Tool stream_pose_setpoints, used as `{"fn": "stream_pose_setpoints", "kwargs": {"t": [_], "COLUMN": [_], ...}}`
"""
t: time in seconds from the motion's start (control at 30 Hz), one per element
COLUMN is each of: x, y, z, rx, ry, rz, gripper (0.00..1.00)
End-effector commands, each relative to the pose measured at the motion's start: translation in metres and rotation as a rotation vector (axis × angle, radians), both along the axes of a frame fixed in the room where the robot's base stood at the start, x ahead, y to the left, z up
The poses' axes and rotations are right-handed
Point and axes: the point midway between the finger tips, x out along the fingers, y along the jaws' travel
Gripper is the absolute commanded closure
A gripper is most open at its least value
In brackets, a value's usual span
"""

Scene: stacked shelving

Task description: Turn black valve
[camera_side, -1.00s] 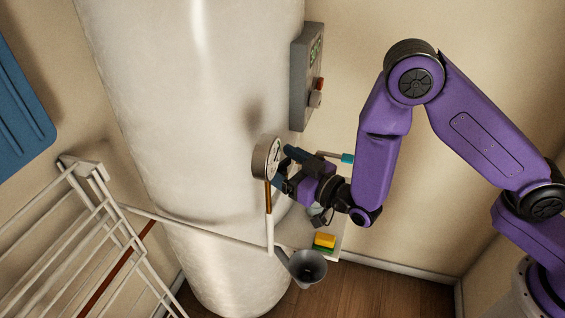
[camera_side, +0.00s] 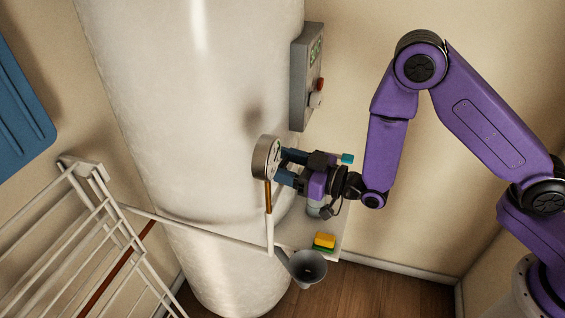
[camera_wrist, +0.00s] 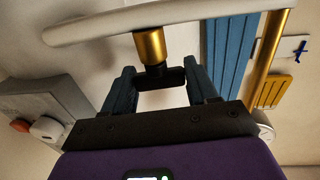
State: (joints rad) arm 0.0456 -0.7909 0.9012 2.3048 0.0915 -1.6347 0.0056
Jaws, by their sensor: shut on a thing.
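The black valve (camera_wrist: 160,79) is a dark handle on a brass fitting (camera_wrist: 150,46), which hangs from a pale pipe in the wrist view. My gripper (camera_wrist: 160,72) has its two blue fingers on either side of the valve handle and is shut on it. In the side view my gripper (camera_side: 280,167) is just right of the round pressure gauge (camera_side: 266,158), in front of the white tank. The valve is hidden there behind the fingers and gauge.
The large white tank (camera_side: 200,120) stands behind. A grey funnel (camera_side: 308,268) and a yellow-green sponge (camera_side: 324,242) are below. A white drying rack (camera_side: 100,230) is at left.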

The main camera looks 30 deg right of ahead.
Motion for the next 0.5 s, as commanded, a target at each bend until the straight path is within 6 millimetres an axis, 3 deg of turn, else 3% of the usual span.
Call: {"fn": "stream_pose_setpoints", "kwargs": {"t": [0.5], "x": [-0.0003], "y": [0.0], "z": [0.0001], "rx": [0.001], "ry": [-0.001], "rz": [0.149], "gripper": [0.72]}}
